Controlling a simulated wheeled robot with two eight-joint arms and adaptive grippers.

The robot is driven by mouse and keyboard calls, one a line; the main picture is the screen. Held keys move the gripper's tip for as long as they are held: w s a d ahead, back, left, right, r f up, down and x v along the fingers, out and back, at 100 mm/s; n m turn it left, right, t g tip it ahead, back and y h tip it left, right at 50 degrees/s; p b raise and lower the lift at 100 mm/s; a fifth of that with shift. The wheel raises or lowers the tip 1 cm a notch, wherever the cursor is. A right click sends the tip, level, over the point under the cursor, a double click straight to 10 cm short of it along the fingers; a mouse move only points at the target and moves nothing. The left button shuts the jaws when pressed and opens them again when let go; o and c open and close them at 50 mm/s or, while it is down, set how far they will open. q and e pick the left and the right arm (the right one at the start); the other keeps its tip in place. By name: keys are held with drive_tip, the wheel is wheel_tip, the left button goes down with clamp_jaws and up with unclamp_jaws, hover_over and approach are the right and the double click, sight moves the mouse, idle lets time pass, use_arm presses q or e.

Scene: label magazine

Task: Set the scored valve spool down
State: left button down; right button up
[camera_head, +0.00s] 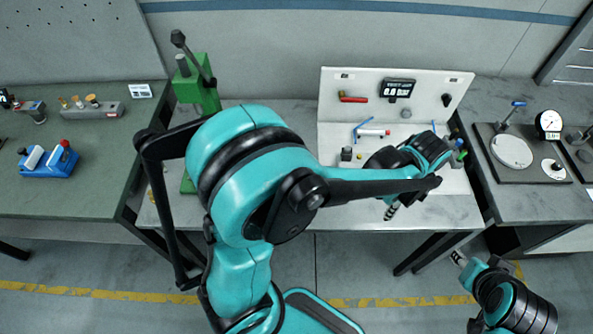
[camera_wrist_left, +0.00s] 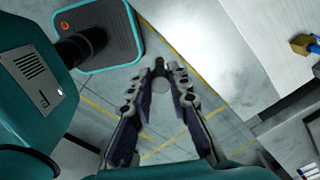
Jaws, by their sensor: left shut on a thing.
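My left arm reaches across the bench, and my left gripper (camera_head: 391,210) points down near the front edge of the bench. In the left wrist view the left gripper (camera_wrist_left: 160,73) has its fingertips drawn together on a small thing. My right gripper (camera_head: 459,258) is low at the right, in front of the bench and away from the left one. It is too small to tell whether it is open.
A left bench (camera_head: 90,205) holds a blue holder (camera_head: 47,168). A dial gauge (camera_head: 549,122) stands at right. The bench's front left is clear.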

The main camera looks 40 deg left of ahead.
use_arm(q)
drive_tip(key=shift+w+a+f, duration=0.15)
drive_tip(key=shift+a+f, duration=0.1)
drive_tip(key=shift+f, duration=0.05)
drive_tip(key=shift+w+a+f+b, duration=0.25)
drive_tip(key=shift+a+f+b, duration=0.4)
drive_tip(key=shift+a+f, duration=1.2)
drive_tip(key=shift+w+a+f+b, duration=0.3)
drive_tip(key=shift+a+f+b, duration=0.3)
drive_tip(key=shift+a+f, duration=1.15)
drive_tip(key=shift+w+a+f+b, duration=0.25)
drive_tip(key=shift+a+f+b, duration=0.4)
drive_tip(key=shift+a+f, duration=1.2)
drive_tip(key=shift+r, duration=0.15)
drive_tip(key=shift+s, duration=0.1)
drive_tip(key=shift+f, duration=0.2)
drive_tip(key=c, duration=1.4)
unclamp_jaws()
drive_tip(key=shift+c, duration=0.2)
